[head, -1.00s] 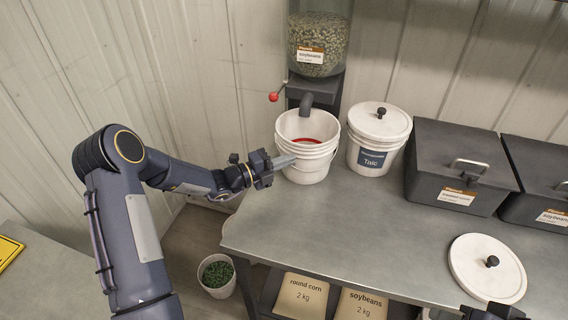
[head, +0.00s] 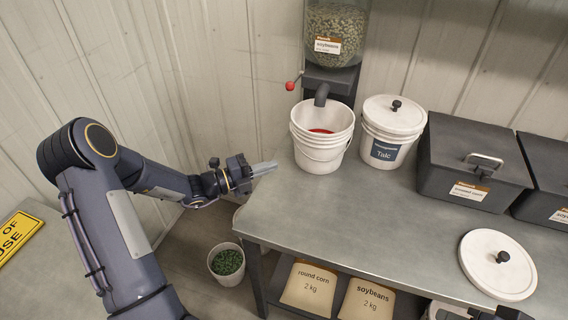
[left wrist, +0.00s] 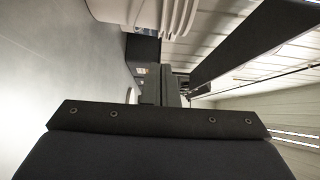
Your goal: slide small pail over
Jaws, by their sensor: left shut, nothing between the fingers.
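The small white pail (head: 322,150) stands upright on the grey bench, under the dark spout (head: 321,93) of the seed hopper. Something red shows inside it. My left gripper (head: 265,168) is shut and empty at the pail's left, with a small gap between its fingertips and the pail wall. In the left wrist view, white ribbed pail wall (left wrist: 165,14) shows at the top edge, and the dark gripper body fills the bottom. Part of my right gripper (head: 498,313) shows at the bottom edge; its fingers are not clear.
A lidded Talc pail (head: 391,130) stands close at the right of the small pail, then a dark lidded bin (head: 470,165). A loose white lid (head: 498,265) lies at front right. The bench top (head: 370,225) between is clear. A red-knobbed lever (head: 290,86) is beside the hopper.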

